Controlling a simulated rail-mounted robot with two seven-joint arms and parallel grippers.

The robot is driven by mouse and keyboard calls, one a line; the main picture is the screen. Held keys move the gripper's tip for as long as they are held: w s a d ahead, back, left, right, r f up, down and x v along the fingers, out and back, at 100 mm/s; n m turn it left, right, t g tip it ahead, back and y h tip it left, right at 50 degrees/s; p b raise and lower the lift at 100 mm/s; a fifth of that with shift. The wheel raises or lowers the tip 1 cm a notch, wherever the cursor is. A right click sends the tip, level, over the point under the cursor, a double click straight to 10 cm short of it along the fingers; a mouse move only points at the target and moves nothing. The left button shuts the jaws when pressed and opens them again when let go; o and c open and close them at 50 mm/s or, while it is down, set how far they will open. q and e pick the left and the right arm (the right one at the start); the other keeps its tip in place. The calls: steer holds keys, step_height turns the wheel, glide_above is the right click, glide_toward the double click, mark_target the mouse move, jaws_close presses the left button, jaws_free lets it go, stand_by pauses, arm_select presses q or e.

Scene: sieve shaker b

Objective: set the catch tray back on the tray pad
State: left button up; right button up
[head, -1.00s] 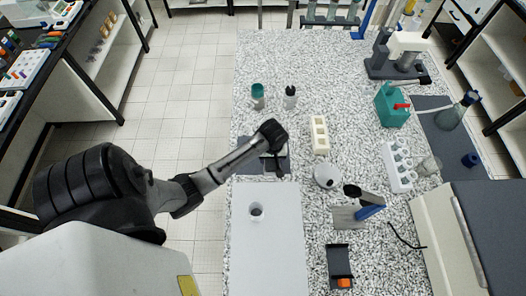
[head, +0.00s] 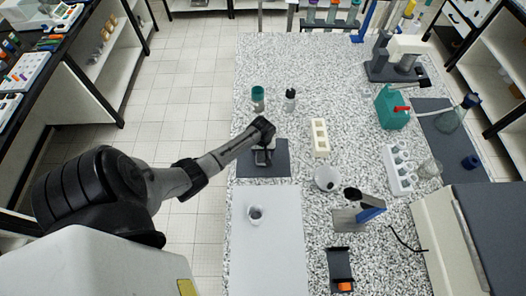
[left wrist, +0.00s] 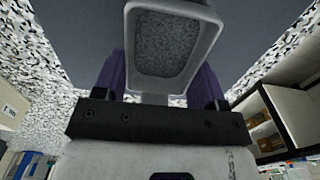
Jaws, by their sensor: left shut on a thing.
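The catch tray (left wrist: 168,45) is a small light-grey tray with a raised rim and a speckled, darker inside. In the left wrist view it sits between the purple fingers of my left gripper (left wrist: 160,78), which is shut on it. In the head view, my left gripper (head: 264,153) points down over the dark grey tray pad (head: 278,169). The tray there is small and mostly hidden by the gripper. I cannot tell whether it touches the pad or is held just above it. My right gripper is not in view.
A white board (head: 275,240) with a small cup (head: 255,213) lies in front of the pad. A teal-capped jar (head: 258,98) and a black-capped bottle (head: 290,99) stand behind it. A cream block with wells (head: 320,138) stands to the right.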

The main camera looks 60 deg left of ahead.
mark_target(263, 153)
arm_select(q)
steer(key=shift+f, duration=0.35)
steer(key=shift+f, duration=0.15)
steer(key=o, duration=0.9)
step_height(263, 153, up, 12)
steer(key=s+d+m+t, duration=0.1)
steer(key=s+d+m, duration=0.75)
steer(key=d, duration=0.55)
steer(key=s+d+r+m+t, duration=0.2)
steer(key=s+d+r+m, duration=0.4)
steer(key=s+d, duration=0.4)
steer(key=shift+d+r+t+p, duration=0.3)
steer(key=shift+d+r+p, duration=0.25)
steer(key=shift+d, duration=0.5)
